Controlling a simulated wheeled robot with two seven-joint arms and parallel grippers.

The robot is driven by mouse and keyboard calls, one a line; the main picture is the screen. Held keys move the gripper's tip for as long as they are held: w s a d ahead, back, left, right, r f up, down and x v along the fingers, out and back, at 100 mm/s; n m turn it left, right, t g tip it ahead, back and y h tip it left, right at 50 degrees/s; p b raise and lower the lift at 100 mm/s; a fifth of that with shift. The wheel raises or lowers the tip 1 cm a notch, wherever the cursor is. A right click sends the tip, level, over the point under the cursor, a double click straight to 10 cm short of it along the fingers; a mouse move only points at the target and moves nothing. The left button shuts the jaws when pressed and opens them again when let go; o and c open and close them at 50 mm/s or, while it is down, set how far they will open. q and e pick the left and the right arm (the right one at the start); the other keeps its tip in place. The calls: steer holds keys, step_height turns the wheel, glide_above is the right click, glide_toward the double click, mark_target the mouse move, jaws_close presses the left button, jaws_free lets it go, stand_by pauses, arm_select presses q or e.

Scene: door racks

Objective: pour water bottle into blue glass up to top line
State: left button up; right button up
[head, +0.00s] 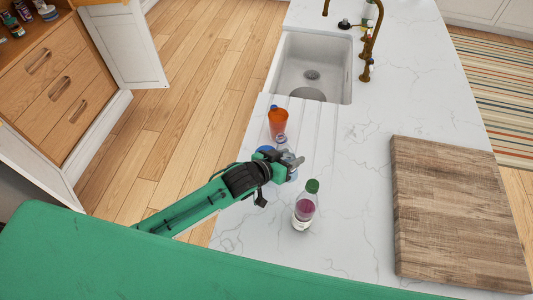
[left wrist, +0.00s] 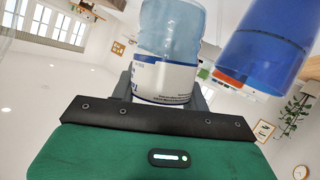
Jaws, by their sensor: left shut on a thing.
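My left gripper (head: 288,162) reaches over the counter from the left and is shut on a clear, pale blue water bottle (left wrist: 170,80) with a white label. In the head view only a little of the bottle (head: 282,144) shows behind the jaws. The blue glass (left wrist: 264,48) is close beside the bottle in the left wrist view. In the head view a bit of the blue glass (head: 264,150) shows left of the gripper, mostly hidden by it. My right gripper is not in view.
A green-capped bottle (head: 304,210) stands nearer me. A wooden board (head: 450,210) lies at the right, and a sink (head: 312,70) is beyond. The marble between is clear.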

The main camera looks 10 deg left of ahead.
arm_select(q)
steer(key=shift+a+n, duration=0.1)
steer(key=shift+n, duration=0.2)
steer(key=shift+a+h, duration=0.1)
steer(key=shift+h, duration=0.2)
steer(key=shift+w+f+n+h+b, duration=0.15)
steer(key=shift+n+h+b, duration=0.15)
steer(key=shift+n+b, duration=0.35)
steer(key=shift+r+n, duration=0.25)
steer(key=shift+r, duration=0.15)
steer(key=shift+a+r+n+g+h+b, duration=0.15)
steer(key=shift+r+n+g+h+b, duration=0.15)
steer(key=shift+r+h+b, duration=0.15)
steer(key=shift+f+n+b, duration=0.3)
steer(key=shift+f+b, duration=0.3)
steer(key=shift+b, duration=0.4)
steer(key=shift+d+f+n+h+b, duration=0.15)
steer(key=shift+d+n+h+b, duration=0.25)
steer(key=shift+b, duration=0.3)
steer(key=shift+s+d+n+b, duration=0.1)
steer(key=shift+s+n+b, duration=0.1)
steer(key=shift+n+b, duration=0.15)
steer(key=shift+s+r+h, duration=0.1)
steer(key=shift+r+h, duration=0.1)
steer(key=shift+h, duration=0.05)
steer(key=shift+f, duration=0.1)
steer(key=shift+b, duration=0.35)
